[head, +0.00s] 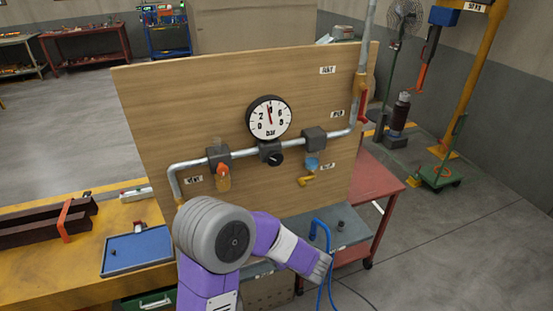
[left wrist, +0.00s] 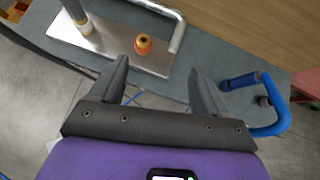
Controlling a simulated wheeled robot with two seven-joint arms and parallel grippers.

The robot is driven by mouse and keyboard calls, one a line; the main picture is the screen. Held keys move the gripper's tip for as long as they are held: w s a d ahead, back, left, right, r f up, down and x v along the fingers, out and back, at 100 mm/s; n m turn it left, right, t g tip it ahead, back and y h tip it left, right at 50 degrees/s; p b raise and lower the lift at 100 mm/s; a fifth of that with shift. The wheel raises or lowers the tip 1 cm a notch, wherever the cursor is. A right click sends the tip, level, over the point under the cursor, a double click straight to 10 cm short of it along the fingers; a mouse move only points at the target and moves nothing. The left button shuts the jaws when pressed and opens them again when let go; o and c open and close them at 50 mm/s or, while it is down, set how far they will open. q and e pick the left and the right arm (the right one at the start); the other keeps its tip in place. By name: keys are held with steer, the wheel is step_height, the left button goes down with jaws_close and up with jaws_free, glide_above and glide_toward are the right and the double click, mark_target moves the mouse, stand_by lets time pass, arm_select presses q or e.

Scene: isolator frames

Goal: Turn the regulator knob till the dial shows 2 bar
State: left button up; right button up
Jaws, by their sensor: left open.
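The round white dial (head: 269,117), marked "bar", is on the upright wooden board. Its needle points almost straight up, between the 2 and the 6. The black regulator knob (head: 275,158) sits just below the dial on the pipe. My left gripper (head: 320,270) is low in front of the board, below and right of the knob and well apart from it. In the left wrist view its two dark fingers (left wrist: 160,68) are spread with nothing between them, above a grey bench top. The knob and dial do not show there. My right gripper is not in view.
A grey pipe (head: 190,164) crosses the board (head: 160,110), with an orange valve (head: 222,178) left and a yellow handle (head: 307,180) right. A blue hose (head: 327,240) rises near my left gripper; a blue tray (head: 138,250) lies left. A metal plate (left wrist: 150,62) lies beyond the fingers.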

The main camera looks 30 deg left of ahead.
mark_target(275, 160)
arm_select(q)
steer(key=w+a+r+m+t+y+p, duration=0.1)
steer(key=w+r+t+y, duration=0.2)
steer(key=r, duration=0.9)
steer(key=w+r+m+t+y+p, duration=0.1)
steer(key=w+r+t+y, duration=0.15)
steer(key=r, duration=0.85)
steer(key=shift+t, duration=0.45)
steer(key=p+x, duration=0.1)
steer(key=x, duration=0.6)
steer(key=shift+w+a+f, duration=0.15)
steer(key=shift+w, duration=0.2)
steer(key=c, duration=1)
steer(key=n+b, duration=0.3)
steer(key=b, duration=0.2)
steer(key=n+b, duration=0.3)
steer(key=b, duration=0.2)
steer(key=n+b, duration=0.3)
steer(key=b, duration=0.3)
steer(key=shift+s+a+f+h, duration=0.1)
steer(key=shift+s+f+h, duration=0.05)
steer(key=shift+f+h, duration=0.15)
steer(key=shift+r+n+b, duration=0.15)
steer(key=shift+n+b, duration=0.85)
steer(key=shift+b, duration=0.15)
